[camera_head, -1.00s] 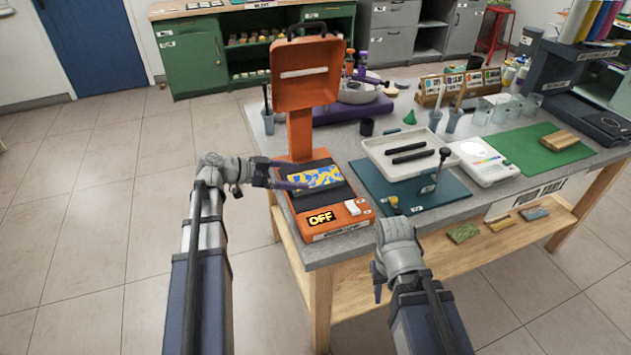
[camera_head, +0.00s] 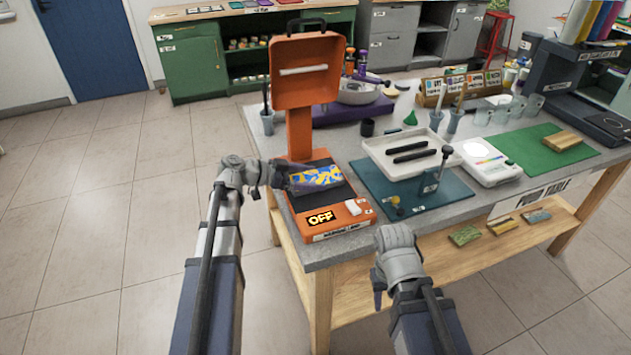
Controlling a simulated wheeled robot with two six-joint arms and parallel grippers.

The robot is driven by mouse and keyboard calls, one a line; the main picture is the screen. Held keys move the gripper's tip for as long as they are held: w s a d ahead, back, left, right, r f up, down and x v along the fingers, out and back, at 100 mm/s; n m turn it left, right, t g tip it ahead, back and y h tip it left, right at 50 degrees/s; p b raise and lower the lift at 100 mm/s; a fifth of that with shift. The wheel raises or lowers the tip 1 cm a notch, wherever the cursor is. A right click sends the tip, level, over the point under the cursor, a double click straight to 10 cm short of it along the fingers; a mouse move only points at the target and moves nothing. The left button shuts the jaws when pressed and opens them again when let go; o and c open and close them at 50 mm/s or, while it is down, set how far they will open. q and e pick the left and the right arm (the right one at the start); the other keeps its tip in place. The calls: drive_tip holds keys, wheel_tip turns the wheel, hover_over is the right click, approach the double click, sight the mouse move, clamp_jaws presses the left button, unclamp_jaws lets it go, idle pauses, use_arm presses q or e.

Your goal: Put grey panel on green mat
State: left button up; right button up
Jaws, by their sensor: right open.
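A flat panel (camera_head: 318,179) with a blue and yellow pattern lies on the dark bed of an orange machine (camera_head: 338,216) whose display reads OFF. I make out no plain grey panel. The green mat (camera_head: 523,152) lies at the right of the table, with a wooden block (camera_head: 562,140) on it. My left gripper (camera_head: 285,181) is at the panel's left edge; whether its fingers are closed on the panel is unclear. My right gripper (camera_head: 378,287) is open and empty, low in front of the table's front edge.
The machine's orange head (camera_head: 304,88) stands raised behind the bed. Between it and the green mat are a white tray (camera_head: 373,146) with two black bars, a dark teal mat (camera_head: 450,190) with a small stand (camera_head: 436,176), and a white scale (camera_head: 488,165).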

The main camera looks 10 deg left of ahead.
sight(310, 179)
use_arm(q)
drive_tip(key=c, duration=1)
wheel_tip(310, 179, up, 16)
drive_tip(key=p, duration=1.5)
drive_tip(key=shift+f+p, duration=0.2)
drive_tip(key=shift+p, duration=0.1)
drive_tip(key=shift+c, duration=0.2)
drive_tip(key=shift+f, duration=0.1)
